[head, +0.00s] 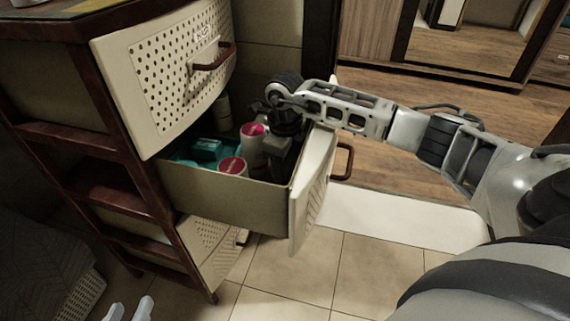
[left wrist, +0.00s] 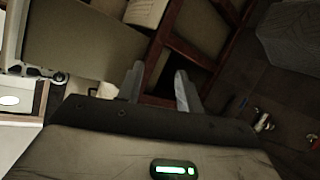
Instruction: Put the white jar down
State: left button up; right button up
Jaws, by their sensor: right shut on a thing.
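A white jar (head: 251,147) with a pink-red lid is inside the open middle drawer (head: 225,196) in the head view. My right gripper (head: 274,158) reaches down into the drawer beside this jar and is shut on it. Its fingertips and the jar's lower part are partly hidden, so I cannot tell whether the jar touches the drawer floor. My left gripper (head: 129,311) is open and empty at the bottom left, low over the floor. Its two spread fingers also show in the left wrist view (left wrist: 158,88).
Another pink-lidded jar (head: 232,167) and a teal box (head: 203,150) lie in the drawer. The upper drawer (head: 170,85) juts out above. The drawer's front panel (head: 312,188) stands close to my right gripper. A grey basket (head: 80,297) is at lower left.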

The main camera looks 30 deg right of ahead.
jog(key=shift+f, duration=0.2)
jog(key=o, duration=1)
jog(key=shift+r, duration=0.1)
pick_arm(q)
jog(key=shift+s+f, duration=0.1)
jog(key=shift+f, duration=0.1)
pick_arm(e)
jog(key=shift+r, duration=0.15)
notch_tip(320, 180, up, 11)
jog(key=p, duration=0.2)
jog(key=shift+r+p, duration=0.2)
jog(key=shift+p, duration=0.2)
pick_arm(q)
jog(key=shift+s+a+f+g+y, duration=0.1)
jog(key=shift+a+f+g+y, duration=0.15)
jog(key=shift+f+g, duration=0.25)
jog(key=shift+a+f+g+y, duration=0.25)
jog(key=shift+f+g, duration=0.15)
jog(key=shift+f, duration=0.2)
pick_arm(e)
jog(key=shift+r, duration=0.35)
pick_arm(q)
jog(key=shift+r, duration=0.1)
